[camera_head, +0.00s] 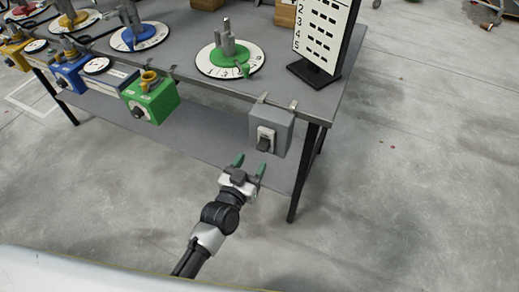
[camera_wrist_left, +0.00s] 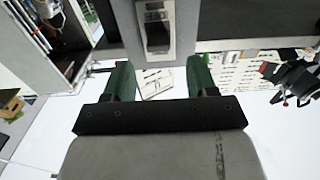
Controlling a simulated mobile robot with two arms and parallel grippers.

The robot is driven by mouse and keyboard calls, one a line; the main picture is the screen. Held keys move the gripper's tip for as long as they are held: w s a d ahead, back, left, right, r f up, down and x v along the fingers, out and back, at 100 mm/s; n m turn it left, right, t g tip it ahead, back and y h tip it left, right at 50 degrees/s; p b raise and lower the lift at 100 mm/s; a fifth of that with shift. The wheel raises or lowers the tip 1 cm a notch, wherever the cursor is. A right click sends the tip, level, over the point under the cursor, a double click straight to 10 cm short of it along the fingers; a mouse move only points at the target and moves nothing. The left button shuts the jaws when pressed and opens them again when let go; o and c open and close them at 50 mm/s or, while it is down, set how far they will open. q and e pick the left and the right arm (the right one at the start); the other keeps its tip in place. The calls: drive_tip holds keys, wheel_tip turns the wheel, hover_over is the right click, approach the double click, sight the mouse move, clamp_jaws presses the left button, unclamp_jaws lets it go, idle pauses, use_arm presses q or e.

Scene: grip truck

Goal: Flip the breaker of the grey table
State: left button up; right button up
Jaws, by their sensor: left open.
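The breaker is a grey box (camera_head: 283,126) clipped to the front edge of the grey table (camera_head: 190,62), near its right corner. A pale plate with a dark switch lever (camera_head: 263,145) is on its front face. My left gripper (camera_head: 251,163) is just below and in front of the breaker, open and empty, its green fingers apart. In the left wrist view, the switch lever (camera_wrist_left: 158,38) lies beyond and between the two fingertips (camera_wrist_left: 159,78); no contact shows. My right gripper is not in view.
A green box (camera_head: 152,100) and a blue box (camera_head: 82,75) hang on the same table edge to the left. A green dial (camera_head: 230,58) and a numbered board (camera_head: 322,32) stand on the tabletop. A table leg (camera_head: 303,175) is right of the gripper.

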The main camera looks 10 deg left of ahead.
sight(260, 150)
use_arm(q)
drive_tip(key=x, duration=0.5)
drive_tip(key=shift+w+d, duration=0.25)
drive_tip(key=shift+w, duration=0.1)
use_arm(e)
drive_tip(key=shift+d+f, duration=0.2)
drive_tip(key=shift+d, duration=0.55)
use_arm(q)
drive_tip(key=c, duration=0.9)
drive_tip(key=g+p, duration=0.1)
drive_tip(key=p, duration=0.2)
drive_tip(key=r+g+p, duration=0.1)
drive_tip(key=p, duration=0.3)
drive_tip(key=shift+w+r+y, duration=0.1)
drive_tip(key=shift+r+y, duration=0.2)
drive_tip(key=shift+y, duration=0.1)
drive_tip(key=shift+f+g+p, duration=0.15)
drive_tip(key=shift+g+p, duration=0.25)
drive_tip(key=shift+p, duration=0.25)
drive_tip(key=shift+f, duration=0.1)
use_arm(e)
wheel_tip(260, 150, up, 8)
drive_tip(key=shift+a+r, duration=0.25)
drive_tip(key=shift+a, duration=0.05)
